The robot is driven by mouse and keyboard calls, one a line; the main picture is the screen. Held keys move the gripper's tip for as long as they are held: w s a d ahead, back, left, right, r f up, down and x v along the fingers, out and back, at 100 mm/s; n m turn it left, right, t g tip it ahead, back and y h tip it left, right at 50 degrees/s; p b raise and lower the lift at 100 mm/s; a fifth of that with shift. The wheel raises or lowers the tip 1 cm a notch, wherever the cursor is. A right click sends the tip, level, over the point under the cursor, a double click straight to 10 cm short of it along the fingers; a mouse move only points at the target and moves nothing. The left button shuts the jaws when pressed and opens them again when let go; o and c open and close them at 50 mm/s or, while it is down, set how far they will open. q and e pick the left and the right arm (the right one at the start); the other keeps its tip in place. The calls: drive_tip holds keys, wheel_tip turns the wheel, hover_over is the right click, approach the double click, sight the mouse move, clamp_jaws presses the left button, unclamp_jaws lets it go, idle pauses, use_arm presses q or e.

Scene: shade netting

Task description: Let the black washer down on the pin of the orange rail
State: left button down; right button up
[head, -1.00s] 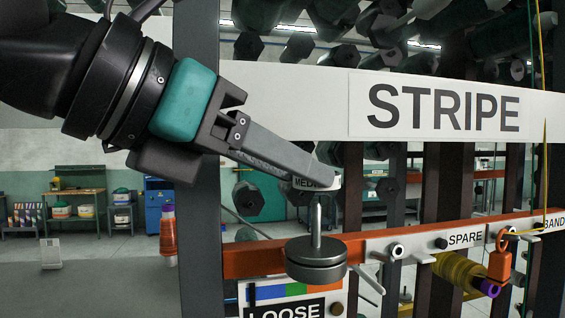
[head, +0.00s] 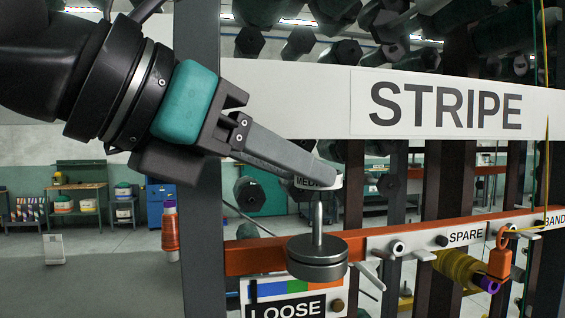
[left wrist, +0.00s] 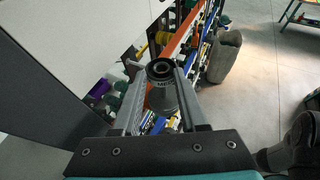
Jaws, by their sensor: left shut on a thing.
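My left gripper (head: 326,177) is shut on the black washer (head: 308,184), which shows a white label reading "MED…" partly covered by the finger. In the left wrist view the washer (left wrist: 161,69) is a dark ring with a hole, between the two fingers. A bare metal pin (head: 318,215) stands upright below the washer, rising from stacked grey discs (head: 317,258) at the front of the orange rail (head: 255,256). The washer is at the pin's top, well above the discs. Whether the pin's tip is inside the hole, I cannot tell. My right gripper is not in view.
A white "STRIPE" board (head: 445,103) spans above the rail. Right of the pin are short pegs (head: 397,248), a "SPARE" label (head: 465,236), a yellow spool (head: 455,266) and an orange hook piece (head: 500,258). Below hangs a "LOOSE" sign (head: 289,306).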

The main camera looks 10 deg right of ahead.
use_arm(q)
drive_tip(key=shift+f+b, duration=1.5)
drive_tip(key=shift+f, duration=1.2)
drive_tip(key=shift+c, duration=1.8)
unclamp_jaws()
drive_tip(key=b+v, duration=0.1)
drive_tip(key=v, duration=1.4)
drive_tip(key=shift+b, duration=0.3)
